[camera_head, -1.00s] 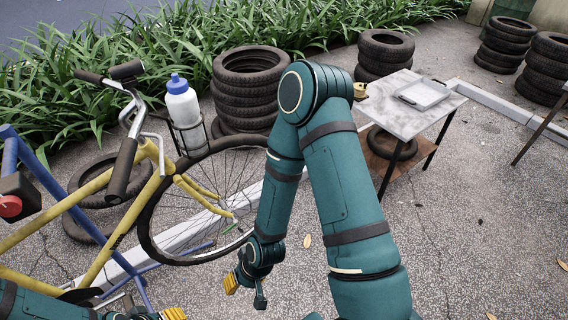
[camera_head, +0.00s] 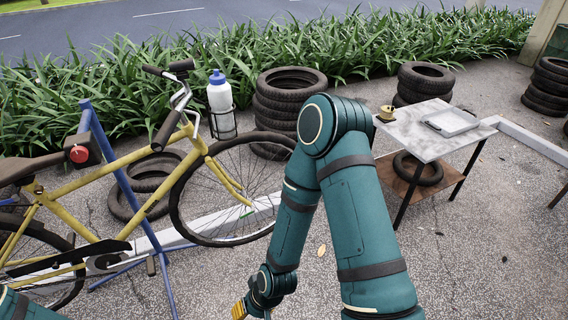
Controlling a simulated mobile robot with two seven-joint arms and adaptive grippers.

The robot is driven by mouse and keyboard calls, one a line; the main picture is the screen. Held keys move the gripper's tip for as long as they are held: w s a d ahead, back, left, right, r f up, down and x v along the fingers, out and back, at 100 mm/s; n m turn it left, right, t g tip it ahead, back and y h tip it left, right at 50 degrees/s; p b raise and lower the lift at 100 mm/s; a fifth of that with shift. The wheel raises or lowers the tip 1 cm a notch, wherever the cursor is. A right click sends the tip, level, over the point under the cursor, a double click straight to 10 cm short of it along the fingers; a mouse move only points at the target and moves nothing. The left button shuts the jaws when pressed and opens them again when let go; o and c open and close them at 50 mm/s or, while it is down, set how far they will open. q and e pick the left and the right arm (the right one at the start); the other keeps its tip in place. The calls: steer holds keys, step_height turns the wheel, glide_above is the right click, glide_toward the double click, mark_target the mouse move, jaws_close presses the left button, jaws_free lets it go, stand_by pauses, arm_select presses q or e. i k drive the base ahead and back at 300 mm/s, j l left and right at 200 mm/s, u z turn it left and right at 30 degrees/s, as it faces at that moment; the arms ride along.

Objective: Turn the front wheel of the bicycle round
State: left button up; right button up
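The yellow bicycle (camera_head: 112,169) is held on a blue stand (camera_head: 140,215) at the left. Its front wheel (camera_head: 175,203) has a black tyre and thin spokes; its right part is hidden behind my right arm. My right gripper (camera_head: 253,310) is at the bottom edge, nearer to me and below the wheel, apart from it. A yellow finger pad shows, but the fingertips are largely cut off by the frame. Of my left arm only a teal link shows in the bottom left corner; its gripper is out of view.
A white bottle with a blue cap (camera_head: 220,93) sits in a wire holder at the bicycle's front. Stacked tyres (camera_head: 288,97) stand behind the wheel. A small marble-topped table (camera_head: 420,140) with a tray (camera_head: 453,122) stands to the right. The paving at right front is clear.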

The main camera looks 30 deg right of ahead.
mark_target(176, 190)
steer(key=u, duration=1.5)
steer(key=k+l+u, duration=0.1)
steer(key=l+u, duration=0.25)
steer(key=k+l+u, duration=0.1)
steer(key=l+u, duration=0.25)
steer(key=k+l, duration=0.25)
steer(key=l, duration=0.2)
steer(key=k+l, duration=0.2)
steer(key=l, duration=0.25)
steer(key=k+l, duration=0.25)
steer(key=l, duration=0.25)
steer(key=k+l, duration=0.2)
steer(key=l, duration=0.25)
steer(key=k+l, duration=0.25)
steer(key=l, duration=0.2)
steer(key=k+l, duration=0.25)
steer(key=l, duration=0.2)
steer(key=k+l, duration=0.2)
steer(key=l, duration=0.25)
steer(key=k+l, duration=0.25)
steer(key=l, duration=0.2)
